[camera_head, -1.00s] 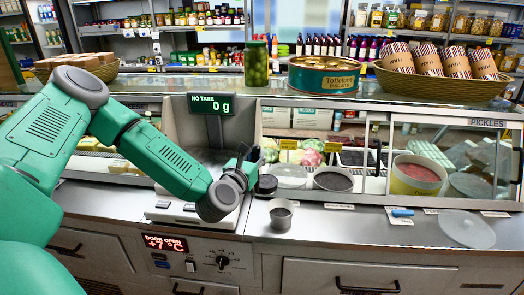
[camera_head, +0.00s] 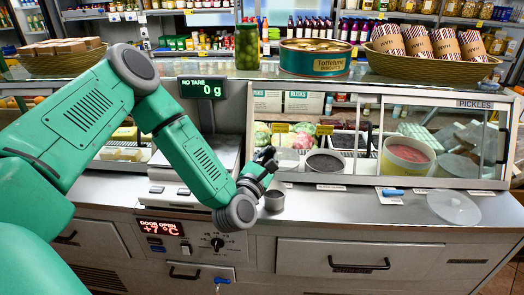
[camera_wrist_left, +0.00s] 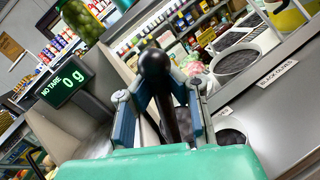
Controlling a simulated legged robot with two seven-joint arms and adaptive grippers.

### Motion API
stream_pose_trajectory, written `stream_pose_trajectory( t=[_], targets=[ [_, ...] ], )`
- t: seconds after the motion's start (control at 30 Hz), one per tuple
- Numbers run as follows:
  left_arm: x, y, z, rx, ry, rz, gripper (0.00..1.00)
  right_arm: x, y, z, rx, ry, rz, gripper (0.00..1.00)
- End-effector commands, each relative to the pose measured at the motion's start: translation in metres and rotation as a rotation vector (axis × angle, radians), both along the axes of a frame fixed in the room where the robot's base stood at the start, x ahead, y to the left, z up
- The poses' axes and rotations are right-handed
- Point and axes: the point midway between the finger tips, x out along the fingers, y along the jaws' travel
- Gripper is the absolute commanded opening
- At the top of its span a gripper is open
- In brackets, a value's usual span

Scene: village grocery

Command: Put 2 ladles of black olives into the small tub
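My right gripper is not in view.
The scale display (camera_head: 201,88) reads 0 g. The case's glass front (camera_head: 455,150) stands right of the opening. A tub with red contents (camera_head: 408,157) is inside. A clear disc (camera_head: 453,208) and a blue item (camera_head: 393,192) lie on the counter, which is otherwise fairly clear.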

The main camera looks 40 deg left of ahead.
Motion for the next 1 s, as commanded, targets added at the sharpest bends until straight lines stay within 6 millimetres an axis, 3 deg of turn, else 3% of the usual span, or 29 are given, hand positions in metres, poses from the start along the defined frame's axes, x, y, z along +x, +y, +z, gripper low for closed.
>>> stream_pose_trajectory(
  t=[0.6, 1.0],
  targets=[
    [0.001, -0.051, -0.028, 0.446, 0.010, -0.002, 0.00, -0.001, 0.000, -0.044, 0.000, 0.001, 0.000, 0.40],
    [0.001, -0.068, -0.040, 0.631, 0.016, 0.000, 0.00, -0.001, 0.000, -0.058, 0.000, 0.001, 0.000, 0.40]
  ],
)
